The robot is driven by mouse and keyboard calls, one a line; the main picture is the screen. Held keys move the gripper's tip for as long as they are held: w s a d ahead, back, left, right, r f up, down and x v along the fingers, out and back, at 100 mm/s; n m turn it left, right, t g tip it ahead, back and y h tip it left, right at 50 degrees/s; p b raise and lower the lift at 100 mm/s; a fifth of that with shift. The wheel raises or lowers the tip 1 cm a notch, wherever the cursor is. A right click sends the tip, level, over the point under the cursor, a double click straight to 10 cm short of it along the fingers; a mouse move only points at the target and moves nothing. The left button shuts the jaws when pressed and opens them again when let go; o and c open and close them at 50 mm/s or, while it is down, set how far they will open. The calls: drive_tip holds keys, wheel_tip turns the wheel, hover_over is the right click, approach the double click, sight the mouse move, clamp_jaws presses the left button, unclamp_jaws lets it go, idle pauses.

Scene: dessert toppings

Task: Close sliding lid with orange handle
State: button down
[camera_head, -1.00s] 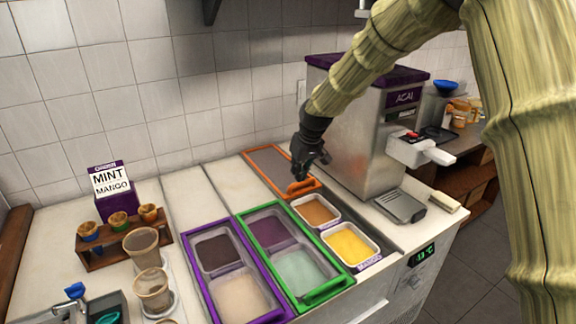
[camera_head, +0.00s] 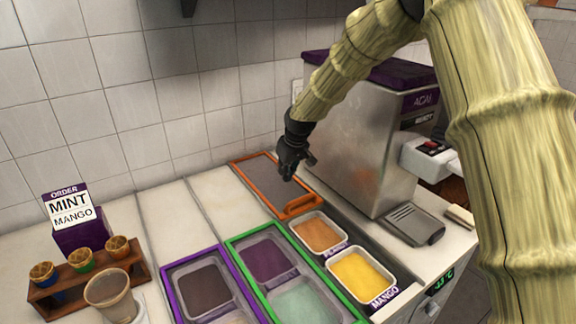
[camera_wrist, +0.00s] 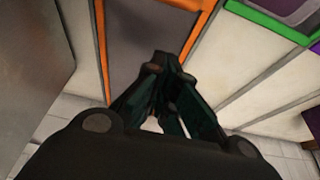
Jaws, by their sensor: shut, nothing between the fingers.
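The sliding lid (camera_head: 262,178) is a dark grey panel with an orange frame, at the back of the counter beside the steel machine. Its orange handle (camera_head: 301,205) is at the front end, close to the two open tubs. In the wrist view the lid (camera_wrist: 145,32) lies under the fingers, with an orange rim along each side. My gripper (camera_head: 287,176) is shut and empty, above the lid and behind the handle, apart from the handle. The wrist view shows my gripper (camera_wrist: 170,70) with its fingers together. Whether the fingertips touch the panel cannot be told.
A peach-coloured tub (camera_head: 318,234) and a yellow mango tub (camera_head: 361,277) stand open in front of the handle. Green-framed (camera_head: 262,290) and purple-framed (camera_head: 187,300) lids lie to the left. The steel machine (camera_head: 360,135) stands close on the right.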

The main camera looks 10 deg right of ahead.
sight(283, 201)
drive_tip(key=x, duration=0.4)
drive_tip(key=shift+w+r, duration=0.15)
drive_tip(key=shift+w, duration=0.15)
drive_tip(key=shift+s+f+p, duration=0.1)
drive_tip(key=shift+f+p, duration=0.6)
drive_tip(key=shift+f, duration=0.3)
drive_tip(key=s, duration=0.1)
drive_tip(key=s+d+p, duration=0.1)
drive_tip(key=s, duration=0.1)
drive_tip(key=shift+f, duration=0.25)
drive_tip(key=shift+d+f, duration=0.15)
drive_tip(key=shift+f, duration=0.15)
drive_tip(key=shift+s, duration=0.1)
drive_tip(key=shift+r, duration=0.1)
